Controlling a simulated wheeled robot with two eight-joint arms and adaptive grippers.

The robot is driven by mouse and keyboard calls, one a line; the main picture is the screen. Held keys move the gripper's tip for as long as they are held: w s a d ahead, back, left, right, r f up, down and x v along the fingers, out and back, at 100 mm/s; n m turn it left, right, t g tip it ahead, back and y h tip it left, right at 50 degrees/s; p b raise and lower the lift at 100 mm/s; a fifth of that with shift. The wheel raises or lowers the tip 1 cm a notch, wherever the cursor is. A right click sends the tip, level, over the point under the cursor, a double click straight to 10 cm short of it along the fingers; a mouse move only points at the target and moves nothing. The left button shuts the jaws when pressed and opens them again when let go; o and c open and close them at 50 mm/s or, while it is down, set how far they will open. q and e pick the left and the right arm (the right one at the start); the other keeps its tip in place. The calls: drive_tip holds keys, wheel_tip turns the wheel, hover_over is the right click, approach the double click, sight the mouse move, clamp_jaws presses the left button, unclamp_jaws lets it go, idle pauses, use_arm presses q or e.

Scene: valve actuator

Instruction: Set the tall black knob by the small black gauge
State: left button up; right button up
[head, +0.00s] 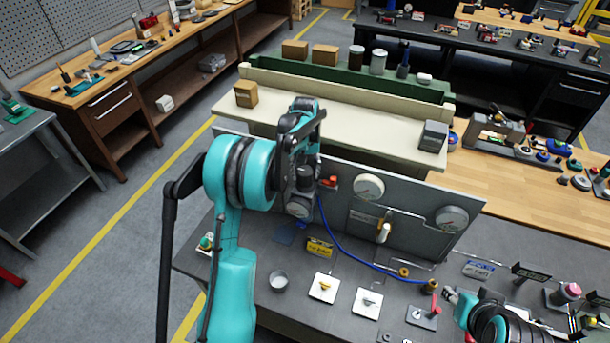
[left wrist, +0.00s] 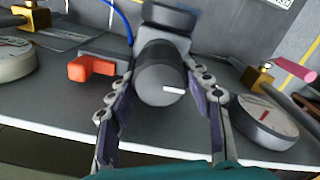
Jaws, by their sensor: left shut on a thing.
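The tall black knob (left wrist: 160,82) stands out from the grey panel in the left wrist view, with a white mark on its end face. My left gripper (head: 302,178) is at the panel's left part, and in the left wrist view its two fingers lie on either side of the knob, shut on it. The small black gauge (left wrist: 264,121), with a pale dial and red needle, sits right of the knob in that view. In the head view the knob is mostly hidden by my gripper. My right gripper (head: 456,300) shows only partly at the lower right; its fingers are unclear.
A red handle (left wrist: 92,69) sits close beside the knob. A larger pale gauge (head: 368,187) and another gauge (head: 452,219) are further right on the panel. White plates (head: 322,296) and a metal cup (head: 278,281) are on the bench.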

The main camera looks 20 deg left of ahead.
sight(306, 170)
use_arm(q)
drive_tip(key=m+b, duration=0.2)
drive_tip(key=m, duration=0.2)
drive_tip(key=shift+f+m+b, duration=0.1)
drive_tip(key=shift+m+b, duration=0.2)
drive_tip(key=shift+b, duration=0.1)
drive_tip(key=shift+d+m+b, duration=0.1)
drive_tip(key=shift+m+b, duration=0.9)
drive_tip(key=shift+m, duration=1.3)
drive_tip(key=o, duration=0.9)
wheel_tip(306, 170, up, 12)
drive_tip(key=shift+r, duration=0.15)
